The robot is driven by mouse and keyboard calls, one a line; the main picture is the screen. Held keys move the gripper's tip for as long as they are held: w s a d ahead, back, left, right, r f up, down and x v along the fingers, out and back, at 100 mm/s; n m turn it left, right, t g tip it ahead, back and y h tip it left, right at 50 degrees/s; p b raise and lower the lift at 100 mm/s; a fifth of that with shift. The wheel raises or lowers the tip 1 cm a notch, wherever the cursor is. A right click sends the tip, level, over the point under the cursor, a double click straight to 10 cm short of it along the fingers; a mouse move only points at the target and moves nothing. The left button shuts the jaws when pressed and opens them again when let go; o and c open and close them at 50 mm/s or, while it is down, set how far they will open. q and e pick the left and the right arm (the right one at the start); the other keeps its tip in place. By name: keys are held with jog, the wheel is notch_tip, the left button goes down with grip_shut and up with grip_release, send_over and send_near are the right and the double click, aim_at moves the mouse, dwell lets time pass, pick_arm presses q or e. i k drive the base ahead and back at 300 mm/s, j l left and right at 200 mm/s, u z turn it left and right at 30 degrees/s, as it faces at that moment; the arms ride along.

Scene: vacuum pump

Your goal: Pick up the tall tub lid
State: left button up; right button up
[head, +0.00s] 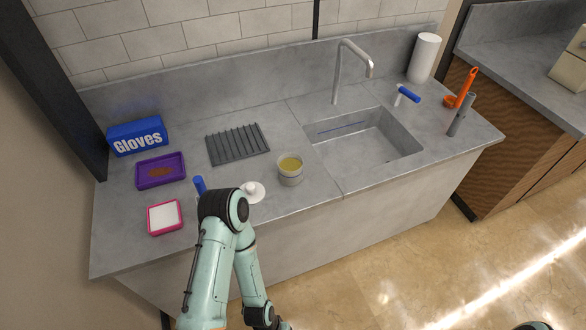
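A round white lid-like disc with a raised knob (257,192) lies on the grey counter, partly hidden by my arm; it may be the tall tub lid. A round grey tub (291,178) with yellowish contents stands upright just right of it, apart from the disc. One of my arms, apparently the left, rises from the bottom, with its elbow in front of the counter edge and its forearm folded back down. Neither gripper's fingers show. Only a small part of my other arm shows at the bottom right edge.
A blue-handled thing (199,185) stands behind my elbow. A pink-rimmed tray (151,222), a purple tray (140,182) and a blue gloves box (137,137) are left. A ribbed grey mat (238,144) lies behind. The sink (408,150) and tap (337,75) are right.

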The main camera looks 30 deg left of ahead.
aim_at(255, 192)
jog(key=u, duration=1.45)
